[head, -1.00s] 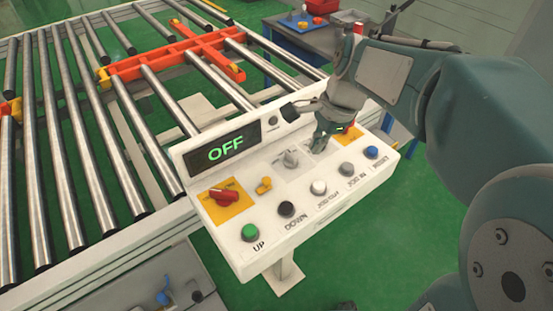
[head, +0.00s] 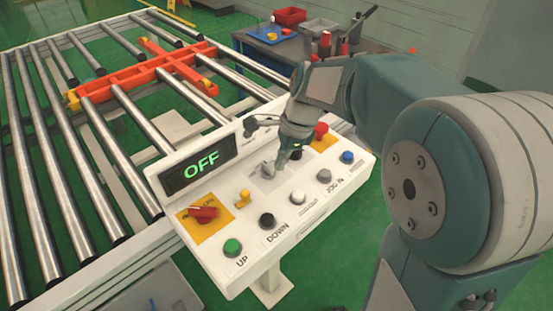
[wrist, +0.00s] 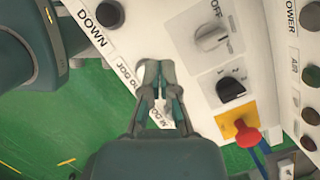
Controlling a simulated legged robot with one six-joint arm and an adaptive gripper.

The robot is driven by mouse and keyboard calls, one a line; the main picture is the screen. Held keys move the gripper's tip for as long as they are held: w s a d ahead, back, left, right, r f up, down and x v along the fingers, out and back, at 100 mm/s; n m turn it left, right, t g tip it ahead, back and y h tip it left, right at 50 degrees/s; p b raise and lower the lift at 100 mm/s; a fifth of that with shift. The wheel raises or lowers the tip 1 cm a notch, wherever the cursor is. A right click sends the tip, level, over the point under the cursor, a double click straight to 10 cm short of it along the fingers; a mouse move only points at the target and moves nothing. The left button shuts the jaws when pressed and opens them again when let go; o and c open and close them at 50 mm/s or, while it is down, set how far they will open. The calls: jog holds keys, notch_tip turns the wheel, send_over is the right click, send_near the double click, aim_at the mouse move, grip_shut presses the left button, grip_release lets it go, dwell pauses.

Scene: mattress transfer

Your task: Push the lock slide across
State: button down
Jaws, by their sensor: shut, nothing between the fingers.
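The control panel (head: 230,255) is white and sloped, with a display reading OFF. A small yellow slide-like piece (head: 242,199) sits right of a red rotary switch (head: 204,214) on a yellow plate; I cannot tell for sure that it is the lock slide. My gripper (head: 281,166) is shut and empty, low over the panel beside a grey selector knob (head: 267,168). In the wrist view the shut fingertips (wrist: 158,68) are over the button row; the grey knob (wrist: 212,37) and a black knob (wrist: 230,88) lie to their right. The yellow piece is outside the wrist view.
A row of push buttons runs along the panel's front, from the green button (head: 232,247) to the blue button (head: 347,157). A red mushroom button (head: 321,131) stands at the panel's right. The roller conveyor (head: 110,150), with an orange cross-shaped frame (head: 145,66), lies behind.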

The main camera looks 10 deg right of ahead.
aim_at(241, 206)
jog(key=x, duration=0.6)
jog(key=shift+f, duration=0.35)
jog(key=a, duration=0.2)
jog(key=shift+s+a+f, duration=0.15)
jog(key=shift+a+f, duration=0.05)
jog(key=shift+a, duration=0.15)
jog(key=shift+a+f, duration=0.1)
jog(key=shift+a, duration=0.6)
jog(key=shift+s+a, duration=0.45)
jog(key=shift+a, duration=0.3)
jog(key=shift+s+a, duration=0.5)
jog(key=shift+a, duration=0.25)
jog(key=shift+d, duration=0.1)
